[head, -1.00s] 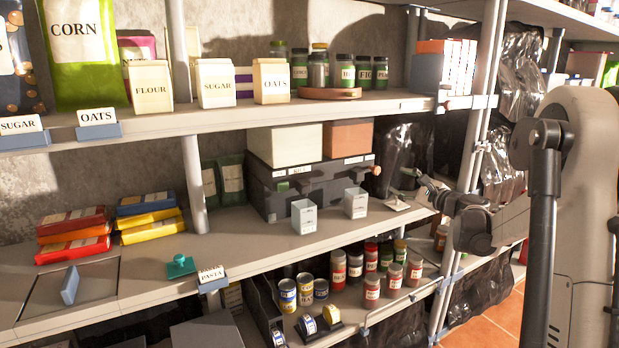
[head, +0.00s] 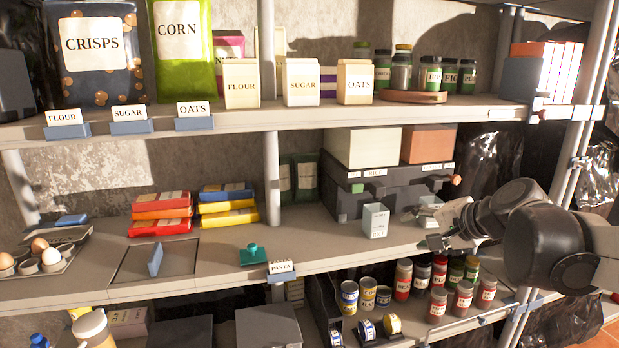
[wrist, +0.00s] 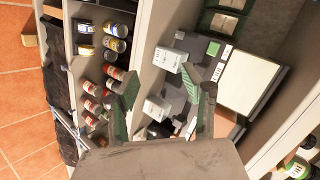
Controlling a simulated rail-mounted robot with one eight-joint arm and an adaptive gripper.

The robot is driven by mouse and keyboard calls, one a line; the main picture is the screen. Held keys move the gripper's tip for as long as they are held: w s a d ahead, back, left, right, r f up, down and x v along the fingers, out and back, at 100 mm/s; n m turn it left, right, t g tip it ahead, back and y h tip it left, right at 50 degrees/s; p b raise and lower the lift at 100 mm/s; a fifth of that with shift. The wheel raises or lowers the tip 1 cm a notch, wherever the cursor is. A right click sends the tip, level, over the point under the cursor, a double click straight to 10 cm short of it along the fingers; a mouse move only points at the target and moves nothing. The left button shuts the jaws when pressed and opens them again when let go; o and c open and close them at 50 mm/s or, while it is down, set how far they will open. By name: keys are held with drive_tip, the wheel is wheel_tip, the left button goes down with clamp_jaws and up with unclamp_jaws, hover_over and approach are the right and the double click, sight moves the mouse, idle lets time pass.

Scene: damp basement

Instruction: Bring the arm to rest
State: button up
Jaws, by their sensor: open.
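My gripper (head: 430,228) is open at the right of the middle shelf, reaching in from the right. In the wrist view its two green-padded fingers (wrist: 163,108) stand apart. A small pale labelled box (wrist: 157,107) shows in the gap between them, seemingly beyond the fingertips; I see no grip on it. In the head view my gripper partly covers that box. A second pale box (head: 375,220) stands upright on the shelf, left of my gripper. It also shows in the wrist view (wrist: 168,60).
A dark patterned crate (head: 385,190) stands behind the boxes. Jars and spice bottles (head: 438,303) stand on the shelf below. The upper shelf (head: 300,117) runs overhead. A metal post (head: 581,130) rises at the right. The shelf front (head: 330,245) left of the boxes is bare.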

drive_tip(key=s+a+f+n+g+h, duration=0.1)
drive_tip(key=s+f+n, duration=0.2)
drive_tip(key=s, duration=0.5)
drive_tip(key=s+a+f+n+g+h, duration=0.1)
drive_tip(key=s+f+n+h, duration=0.1)
drive_tip(key=s, duration=0.6)
drive_tip(key=s+a+f+n+h, duration=0.1)
drive_tip(key=s+f+n, duration=0.2)
drive_tip(key=s, duration=0.5)
drive_tip(key=shift+a+f+n+g+h, duration=0.15)
drive_tip(key=shift+f+n+g+h, duration=0.2)
drive_tip(key=shift+n, duration=0.45)
drive_tip(key=shift+w, duration=0.15)
